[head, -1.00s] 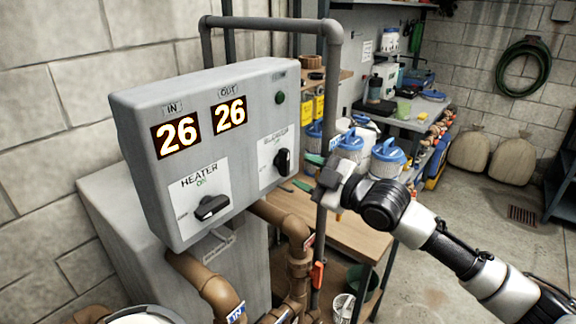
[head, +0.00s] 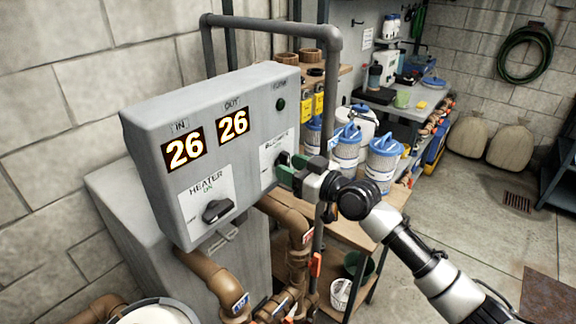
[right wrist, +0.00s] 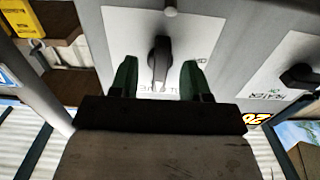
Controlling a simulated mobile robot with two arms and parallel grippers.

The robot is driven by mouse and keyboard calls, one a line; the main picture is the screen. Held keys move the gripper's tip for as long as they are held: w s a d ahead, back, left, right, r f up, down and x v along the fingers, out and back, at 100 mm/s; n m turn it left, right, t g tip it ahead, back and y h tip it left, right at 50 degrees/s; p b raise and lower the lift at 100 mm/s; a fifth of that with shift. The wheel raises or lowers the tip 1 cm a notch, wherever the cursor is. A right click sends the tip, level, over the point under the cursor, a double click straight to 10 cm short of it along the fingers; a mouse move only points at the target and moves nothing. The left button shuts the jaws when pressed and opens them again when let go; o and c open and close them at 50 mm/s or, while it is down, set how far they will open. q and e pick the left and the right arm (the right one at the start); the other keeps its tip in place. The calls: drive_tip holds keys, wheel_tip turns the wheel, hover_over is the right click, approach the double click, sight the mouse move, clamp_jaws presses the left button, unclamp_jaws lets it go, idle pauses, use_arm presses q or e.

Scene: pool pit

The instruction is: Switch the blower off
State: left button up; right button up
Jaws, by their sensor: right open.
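The grey control box (head: 150,140) shows two displays reading 26, for IN and OUT. The black blower knob (head: 282,158) is on a white plate at the box's right side. In the head view it is partly hidden by my right gripper (head: 290,172). In the right wrist view the blower knob (right wrist: 160,60) stands between the two green fingers of my right gripper (right wrist: 158,80), with a gap on each side. The right gripper is open and holds nothing. My left gripper is not in view.
The heater knob (head: 216,210) is lower left on the same face. A small dark green lamp (head: 281,104) is above the blower plate. Brown pipes (head: 212,280) run below the box. Blue-lidded canisters (head: 385,160) stand behind my right arm.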

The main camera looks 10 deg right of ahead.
drive_tip(key=shift+s+d, duration=0.1)
drive_tip(key=v, duration=0.4)
idle(0.3)
